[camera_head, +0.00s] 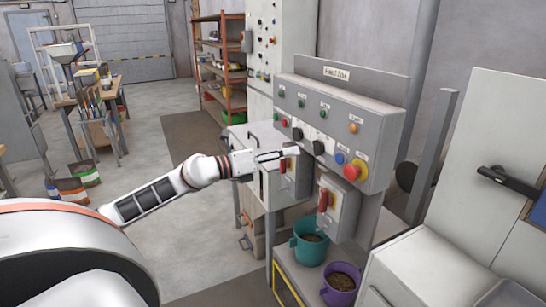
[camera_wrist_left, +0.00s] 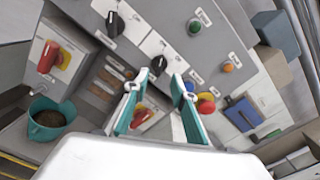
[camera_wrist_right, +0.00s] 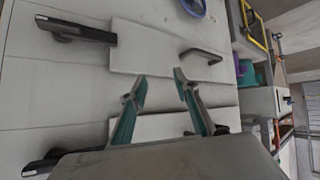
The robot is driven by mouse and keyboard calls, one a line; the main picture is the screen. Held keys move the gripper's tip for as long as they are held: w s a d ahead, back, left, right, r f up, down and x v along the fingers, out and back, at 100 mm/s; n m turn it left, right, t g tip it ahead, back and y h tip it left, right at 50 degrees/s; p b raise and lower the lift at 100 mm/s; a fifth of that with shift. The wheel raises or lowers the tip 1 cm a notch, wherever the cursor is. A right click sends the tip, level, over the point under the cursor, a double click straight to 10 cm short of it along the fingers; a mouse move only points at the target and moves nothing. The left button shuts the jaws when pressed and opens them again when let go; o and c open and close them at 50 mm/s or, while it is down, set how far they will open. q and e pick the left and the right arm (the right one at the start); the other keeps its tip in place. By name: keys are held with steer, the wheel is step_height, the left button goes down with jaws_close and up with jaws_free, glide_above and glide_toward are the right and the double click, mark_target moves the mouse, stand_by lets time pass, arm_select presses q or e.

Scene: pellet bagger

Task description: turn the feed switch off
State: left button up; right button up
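The grey control panel (camera_head: 345,105) carries two black rotary knobs, the nearer one (camera_head: 318,147) and the farther one (camera_head: 297,132). Both also show in the left wrist view, one (camera_wrist_left: 158,65) just beyond the fingertips and one (camera_wrist_left: 112,22) farther off. The labels are too small to read, so I cannot tell which is the feed switch. My left gripper (camera_head: 293,153) is open and empty in front of the panel's lower edge, its fingers (camera_wrist_left: 155,86) apart from the nearer knob. My right gripper (camera_wrist_right: 161,78) is open and empty, facing a pale cabinet with handles.
A red-and-yellow stop button (camera_head: 355,170) and a blue button (camera_head: 340,158) sit right of the knobs. A red-handled switch (camera_head: 324,200) is on a box below. Teal (camera_head: 310,243) and purple (camera_head: 341,283) buckets stand underneath. A pale cabinet (camera_head: 480,150) stands at right.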

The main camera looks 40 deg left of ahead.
arm_select(q)
steer(key=shift+v, duration=2.1)
steer(key=s+d+f+n+y, duration=0.25)
steer(key=f+n, duration=0.35)
steer(key=f, duration=0.4)
steer(key=s+d+f+n+y, duration=0.15)
steer(key=s+f+n, duration=0.25)
steer(key=f+n, duration=0.4)
steer(key=s+d+f+n+y, duration=0.1)
steer(key=s+d+f+n, duration=0.3)
steer(key=f, duration=0.7)
steer(key=s+d+f+n+g, duration=0.6)
steer(key=s+d+f+n, duration=0.6)
steer(key=d+f, duration=0.5)
steer(key=shift+s+d+f, duration=0.25)
steer(key=shift+s+d, duration=0.05)
steer(key=shift+s, duration=0.3)
